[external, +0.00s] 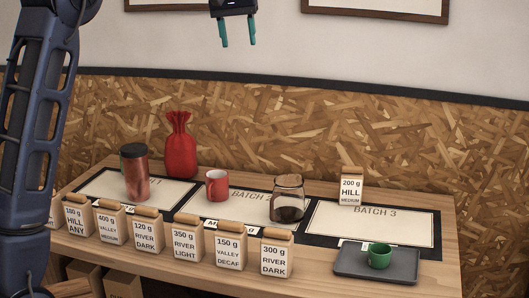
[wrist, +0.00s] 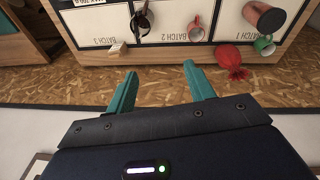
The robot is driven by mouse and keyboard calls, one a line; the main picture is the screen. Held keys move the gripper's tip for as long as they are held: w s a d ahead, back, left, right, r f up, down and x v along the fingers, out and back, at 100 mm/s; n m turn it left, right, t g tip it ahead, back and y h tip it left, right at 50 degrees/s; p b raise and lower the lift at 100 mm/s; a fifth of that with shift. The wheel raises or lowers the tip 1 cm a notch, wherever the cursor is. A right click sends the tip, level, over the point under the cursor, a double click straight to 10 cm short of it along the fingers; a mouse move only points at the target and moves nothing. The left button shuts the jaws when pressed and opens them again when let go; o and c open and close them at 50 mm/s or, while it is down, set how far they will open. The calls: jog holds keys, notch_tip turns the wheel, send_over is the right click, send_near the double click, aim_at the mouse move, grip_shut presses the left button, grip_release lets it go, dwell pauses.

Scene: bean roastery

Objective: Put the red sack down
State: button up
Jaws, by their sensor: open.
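The red sack (external: 180,148) stands upright, its neck tied, at the back left of the wooden table, behind the BATCH 1 mat. It also shows in the wrist view (wrist: 231,62), right of my fingers, near the table's edge. My gripper (external: 238,44) is high above the table in front of the wall, up and to the right of the sack in the external view. Its teal fingers (wrist: 160,72) are apart with nothing between them. The gripper does not touch the sack.
A copper canister (external: 136,178) stands beside the sack; a green mug (wrist: 264,45) is near both. A red mug (external: 217,186), corked jar (external: 287,203) and HILL MEDIUM bag (external: 351,188) stand rightward. Several labelled bags (external: 187,242) line the front. A tray (external: 345,266) holds another green mug.

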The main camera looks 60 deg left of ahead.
jog(key=s+d+m+t, duration=0.1)
jog(key=s+d+m, duration=0.1)
jog(key=s+d, duration=0.55)
jog(key=s+d+f+m, duration=0.1)
jog(key=s+d, duration=0.3)
jog(key=d, duration=0.6)
jog(key=s+d+m+t, duration=0.1)
jog(key=s+d+m, duration=0.1)
jog(key=s+d, duration=0.45)
jog(key=s+d+f+m, duration=0.3)
jog(key=s+d+f, duration=0.4)
jog(key=s, duration=0.3)
jog(key=s+d+f+m, duration=0.2)
jog(key=s+d+f, duration=0.6)
jog(key=s, duration=0.3)
jog(key=shift+f+m+t+h, duration=0.3)
jog(key=shift+f+m+t, duration=0.1)
jog(key=shift+s+d, duration=0.1)
